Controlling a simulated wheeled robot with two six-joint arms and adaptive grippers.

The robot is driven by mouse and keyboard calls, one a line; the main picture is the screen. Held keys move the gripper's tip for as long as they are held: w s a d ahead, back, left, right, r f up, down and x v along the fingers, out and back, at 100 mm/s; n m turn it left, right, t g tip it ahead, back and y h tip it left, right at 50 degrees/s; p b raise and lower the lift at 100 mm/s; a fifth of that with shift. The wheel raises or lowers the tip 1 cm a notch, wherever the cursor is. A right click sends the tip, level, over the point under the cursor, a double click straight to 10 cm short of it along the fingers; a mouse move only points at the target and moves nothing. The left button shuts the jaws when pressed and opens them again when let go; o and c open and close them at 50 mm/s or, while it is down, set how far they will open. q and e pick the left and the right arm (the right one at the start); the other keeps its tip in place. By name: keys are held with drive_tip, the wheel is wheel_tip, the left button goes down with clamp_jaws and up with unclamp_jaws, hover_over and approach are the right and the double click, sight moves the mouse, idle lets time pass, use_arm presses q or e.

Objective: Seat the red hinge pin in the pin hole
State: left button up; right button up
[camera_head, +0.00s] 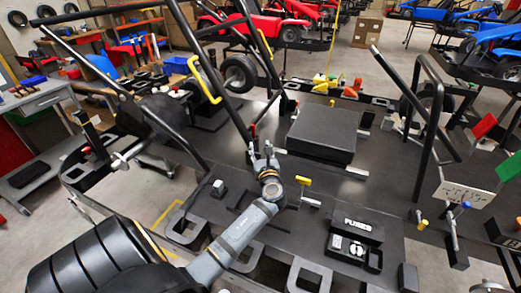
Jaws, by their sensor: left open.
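My left gripper (264,152) is open, at the end of my grey arm, over the dark deck near the middle of the view. A small red piece (253,130) stands just beyond its fingertips, beside the foot of a black bar. It may be the red hinge pin, but it is too small to be sure. I cannot tell whether the fingers touch it. Another small red piece (86,150) shows at the left by a white knob. I cannot make out the pin hole. My right gripper is not in view.
Black frame bars (222,75) rise close to the gripper. A black box (322,134) sits to its right, with a yellow-topped handle (303,180) nearer. A fuse box (355,241) is at the lower right. A grey bench (40,103) stands at the left.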

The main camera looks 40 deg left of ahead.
use_arm(q)
drive_tip(key=shift+s+d, duration=0.3)
idle(0.5)
